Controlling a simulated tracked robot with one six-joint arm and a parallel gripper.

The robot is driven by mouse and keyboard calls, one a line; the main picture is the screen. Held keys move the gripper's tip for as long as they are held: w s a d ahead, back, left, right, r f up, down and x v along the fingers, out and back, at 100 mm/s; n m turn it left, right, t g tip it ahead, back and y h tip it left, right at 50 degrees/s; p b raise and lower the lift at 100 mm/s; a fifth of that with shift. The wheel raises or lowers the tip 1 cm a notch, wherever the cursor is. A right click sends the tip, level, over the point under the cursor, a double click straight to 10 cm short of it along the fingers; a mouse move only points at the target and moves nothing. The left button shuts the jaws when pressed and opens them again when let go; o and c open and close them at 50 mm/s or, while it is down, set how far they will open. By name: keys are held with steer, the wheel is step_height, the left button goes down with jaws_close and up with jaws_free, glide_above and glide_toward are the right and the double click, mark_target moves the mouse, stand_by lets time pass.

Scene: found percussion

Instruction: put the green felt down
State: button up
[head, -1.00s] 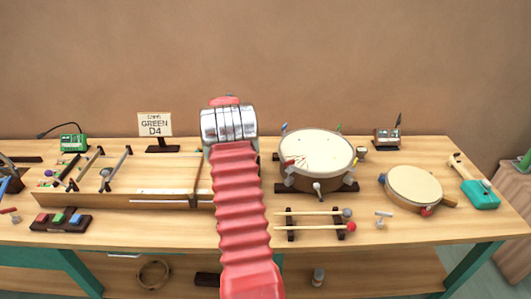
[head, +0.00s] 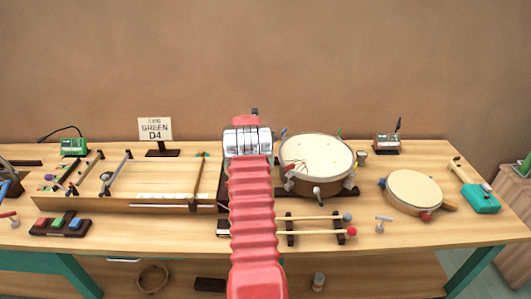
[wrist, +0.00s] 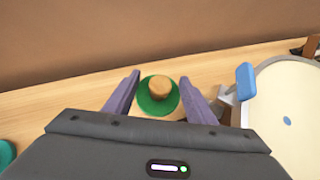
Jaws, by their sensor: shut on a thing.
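The green felt (wrist: 148,103) is a round green disc with a tan, cork-like knob on top. It sits between the two purple fingers of my gripper (wrist: 160,78) in the wrist view, and they are shut on it. Pale wood table shows around and beyond it; I cannot tell whether the felt touches the table. In the head view my red arm hides the felt and the fingers. A sign (head: 156,129) reading "GREEN D4" stands at the back of the table (head: 420,240).
A large drum (head: 316,157) stands right of my arm, and its rim and a blue-topped fitting (wrist: 245,79) are close on the right in the wrist view. Mallets on a rack (head: 313,232) lie in front. A long wooden stringed box (head: 150,204) is on the left.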

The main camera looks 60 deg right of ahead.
steer(key=shift+f, duration=1.6)
steer(key=shift+f, duration=0.1)
steer(key=shift+f, duration=1.8)
steer(key=o, duration=1.1)
steer(key=shift+a+r, duration=0.1)
steer(key=shift+a+r, duration=0.15)
steer(key=shift+r, duration=0.05)
steer(key=shift+v, duration=5.6)
